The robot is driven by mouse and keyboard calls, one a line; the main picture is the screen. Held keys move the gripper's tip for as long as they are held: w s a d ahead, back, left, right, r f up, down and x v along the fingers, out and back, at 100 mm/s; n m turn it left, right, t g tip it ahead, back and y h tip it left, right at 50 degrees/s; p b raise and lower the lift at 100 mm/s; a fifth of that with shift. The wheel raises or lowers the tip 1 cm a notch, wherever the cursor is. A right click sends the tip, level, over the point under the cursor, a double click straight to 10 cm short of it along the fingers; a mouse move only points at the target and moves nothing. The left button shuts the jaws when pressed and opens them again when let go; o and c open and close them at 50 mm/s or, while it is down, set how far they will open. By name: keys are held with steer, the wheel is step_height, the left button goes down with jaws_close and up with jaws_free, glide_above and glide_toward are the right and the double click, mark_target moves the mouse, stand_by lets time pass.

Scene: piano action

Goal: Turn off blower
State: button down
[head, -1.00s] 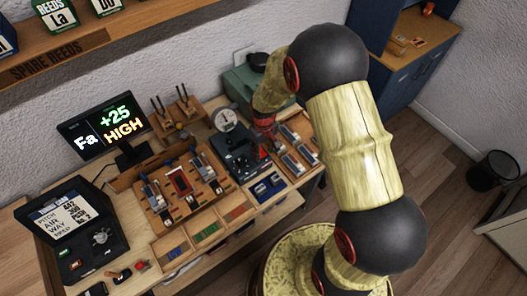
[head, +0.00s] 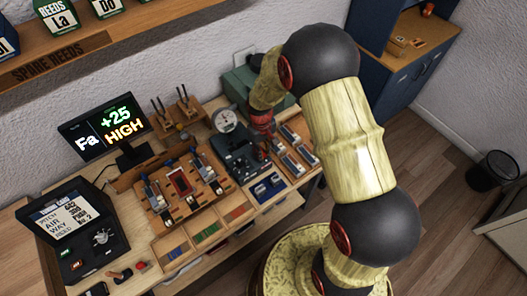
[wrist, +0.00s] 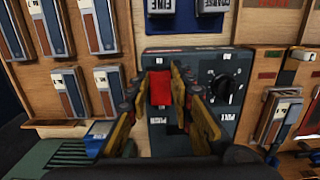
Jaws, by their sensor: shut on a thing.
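A dark control box (head: 238,152) stands on the bench. In the wrist view, this box (wrist: 220,120) carries a red switch piece (wrist: 160,88) on its left and a round black knob (wrist: 223,89) on its right. My gripper (wrist: 160,78) has one finger on each side of the red switch and is shut on it. The fingers hide the switch's sides and part of the lettering below. In the head view, my gripper (head: 264,146) reaches down at the box's right side, and the red switch cannot be made out.
A teal box (head: 236,86) stands behind, with a round gauge (head: 224,119) beside it. Trays of reeds (head: 296,145) lie right of the control box and a tool board (head: 180,183) lies left. A lit display (head: 104,128) stands farther left.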

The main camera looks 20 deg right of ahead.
steer(key=shift+w+a+r+g+h+p, duration=0.1)
steer(key=shift+w+g+h+p, duration=0.2)
steer(key=shift+g+p, duration=0.5)
steer(key=shift+g, duration=0.3)
steer(key=c, duration=1.6)
jaws_free()
steer(key=shift+o, duration=0.2)
steer(key=v, duration=1.2)
steer(key=shift+a, duration=0.1)
